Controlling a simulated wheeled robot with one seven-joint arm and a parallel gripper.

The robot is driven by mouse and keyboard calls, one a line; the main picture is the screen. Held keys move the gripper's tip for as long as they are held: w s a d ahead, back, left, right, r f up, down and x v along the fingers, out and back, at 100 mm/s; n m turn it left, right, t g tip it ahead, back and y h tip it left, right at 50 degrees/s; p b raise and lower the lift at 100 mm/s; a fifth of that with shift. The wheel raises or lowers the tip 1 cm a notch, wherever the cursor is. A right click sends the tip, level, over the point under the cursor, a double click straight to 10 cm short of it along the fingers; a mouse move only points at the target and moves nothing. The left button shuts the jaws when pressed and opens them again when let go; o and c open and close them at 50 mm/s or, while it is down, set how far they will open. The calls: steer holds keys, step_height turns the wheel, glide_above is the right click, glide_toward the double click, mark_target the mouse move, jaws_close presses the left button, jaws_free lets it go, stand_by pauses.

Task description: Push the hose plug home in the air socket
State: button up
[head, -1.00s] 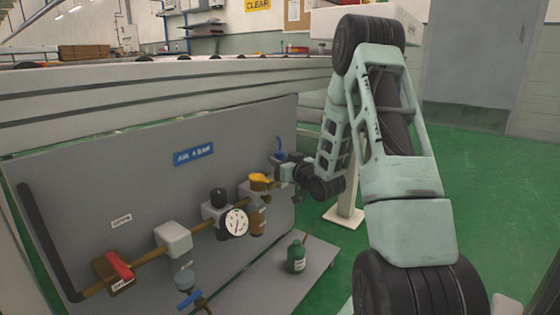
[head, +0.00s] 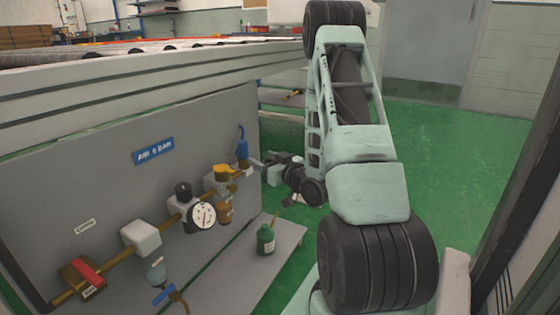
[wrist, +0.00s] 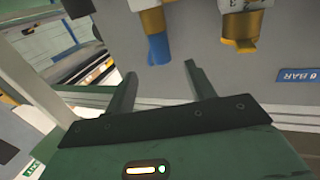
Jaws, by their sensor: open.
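The blue hose plug (head: 242,150) stands upright at the right end of the brass pipe line on the grey panel, with a thin blue hose curving up from it. The brass air socket (head: 247,172) is just below it. In the wrist view the blue plug (wrist: 158,49) meets the gold-coloured socket (wrist: 152,21); I cannot tell how deep it sits. My gripper (head: 260,163) is open and empty, just right of the plug in the head view. In the wrist view its two fingers (wrist: 161,82) are spread, with the plug beyond their tips.
A yellow-topped filter unit (head: 223,178), a pressure gauge (head: 202,216) and a red-handled valve (head: 88,273) line the panel (head: 95,185). A green bottle (head: 265,240) stands on the low shelf (head: 287,235). A roller conveyor (head: 150,58) runs above. Green floor is open at right.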

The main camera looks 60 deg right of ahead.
steer(key=p+v, duration=0.7)
stand_by(0.7)
